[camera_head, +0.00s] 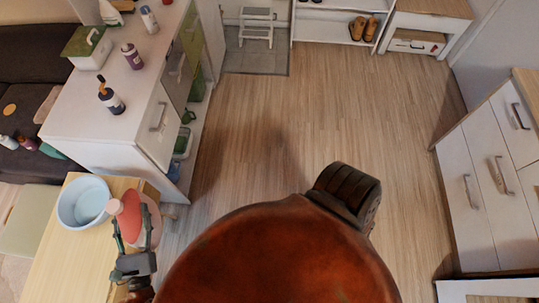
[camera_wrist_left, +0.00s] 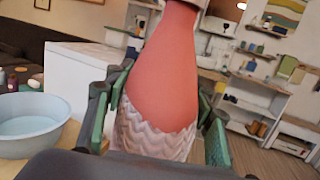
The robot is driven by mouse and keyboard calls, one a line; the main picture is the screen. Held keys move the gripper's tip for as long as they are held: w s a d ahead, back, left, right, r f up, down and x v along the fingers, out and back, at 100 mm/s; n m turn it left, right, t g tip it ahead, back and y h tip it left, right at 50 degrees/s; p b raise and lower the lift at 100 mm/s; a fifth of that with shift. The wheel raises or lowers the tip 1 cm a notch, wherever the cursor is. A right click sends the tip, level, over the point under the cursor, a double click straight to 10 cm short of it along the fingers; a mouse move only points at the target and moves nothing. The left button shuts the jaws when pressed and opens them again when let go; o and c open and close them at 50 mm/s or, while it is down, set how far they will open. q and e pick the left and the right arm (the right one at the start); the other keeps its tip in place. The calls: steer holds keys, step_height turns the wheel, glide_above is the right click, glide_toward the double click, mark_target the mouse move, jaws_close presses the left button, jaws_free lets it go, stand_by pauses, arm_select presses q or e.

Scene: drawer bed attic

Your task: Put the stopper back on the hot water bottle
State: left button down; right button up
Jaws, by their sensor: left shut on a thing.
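The hot water bottle (camera_head: 130,215) is red with a pale zigzag-knit cover around its lower part. In the left wrist view the bottle (camera_wrist_left: 163,75) stands roughly upright, its red neck narrowing toward the top edge. My left gripper (camera_head: 138,238) is shut on it, with the green fingers on both sides of the knit cover. It is at the right side of the wooden table. A pale pink round end (camera_head: 115,206) shows at the bottle's top in the head view. I cannot tell whether this is the mouth or a stopper. My right gripper is not in view.
A light blue basin (camera_head: 83,202) stands on the wooden table (camera_head: 62,262), just left of the bottle. A white cabinet (camera_head: 105,130) behind carries several bottles and a green-and-white box (camera_head: 88,47). White drawers (camera_head: 480,190) stand at the right. The floor between is clear.

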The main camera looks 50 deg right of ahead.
arm_select(q)
steer(key=shift+r, duration=0.1)
steer(key=shift+s+a+n+t+y, duration=0.3)
steer(key=shift+s+a+n+y, duration=0.05)
steer(key=shift+s+n+y, duration=0.05)
steer(key=s+a+n+t+y, duration=0.2)
steer(key=s+a+n+y, duration=0.1)
steer(key=a+y, duration=0.3)
steer(key=s+a+f+n+t+y, duration=0.1)
steer(key=s+a+n+t+y, duration=0.1)
steer(key=a+y, duration=0.4)
steer(key=s+a+n, duration=0.1)
steer(key=a+n, duration=0.1)
steer(key=a, duration=0.1)
steer(key=shift+f, duration=0.1)
